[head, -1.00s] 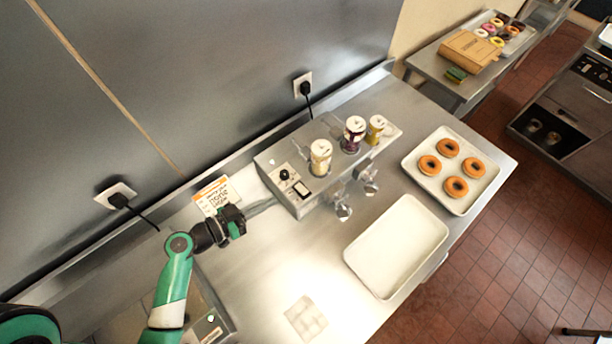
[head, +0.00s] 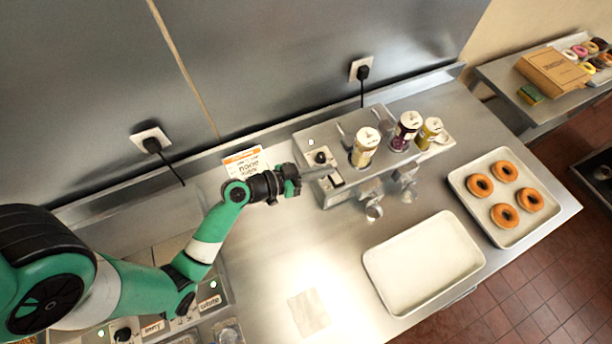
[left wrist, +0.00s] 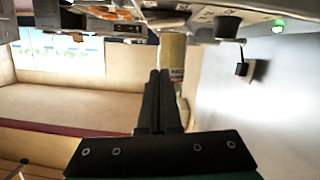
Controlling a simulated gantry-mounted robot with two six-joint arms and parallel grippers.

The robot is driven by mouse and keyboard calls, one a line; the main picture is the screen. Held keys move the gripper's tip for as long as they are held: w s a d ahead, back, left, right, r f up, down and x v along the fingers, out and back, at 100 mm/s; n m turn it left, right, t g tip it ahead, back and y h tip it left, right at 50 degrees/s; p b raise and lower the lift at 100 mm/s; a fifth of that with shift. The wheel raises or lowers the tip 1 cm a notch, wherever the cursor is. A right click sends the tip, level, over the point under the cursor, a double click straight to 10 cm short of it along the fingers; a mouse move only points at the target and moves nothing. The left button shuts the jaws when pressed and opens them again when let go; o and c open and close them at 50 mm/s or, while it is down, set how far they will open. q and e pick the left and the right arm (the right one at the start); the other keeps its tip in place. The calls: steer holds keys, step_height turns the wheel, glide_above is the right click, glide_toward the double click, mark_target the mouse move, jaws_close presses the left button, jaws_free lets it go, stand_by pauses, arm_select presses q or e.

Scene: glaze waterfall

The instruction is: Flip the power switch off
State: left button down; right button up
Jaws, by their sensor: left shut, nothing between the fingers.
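The glaze machine (head: 385,140) is a steel box against the wall. In the left wrist view my shut fingers (left wrist: 159,74) point toward the panel, with the black knob (left wrist: 228,25) and a lit green lamp (left wrist: 278,27) beyond. The switch position is unclear. My right gripper is out of view.
Several glaze bottles (head: 406,131) stand on the machine, with spouts (head: 373,205) below its front. An empty white tray (head: 425,262) and a tray of donuts (head: 462,182) lie to the right. A printed card (head: 245,160) stands behind my left arm. The bench front is mostly clear.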

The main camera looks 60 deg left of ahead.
mark_target(329, 184)
arm_select(q)
steer(key=shift+x, duration=1.05)
steer(key=f, duration=0.3)
steer(key=shift+w+d+b, duration=0.1)
steer(key=shift+d+b, duration=0.2)
steer(key=shift+b, duration=0.1)
steer(key=shift+d+f, duration=0.1)
steer(key=shift+f, duration=0.4)
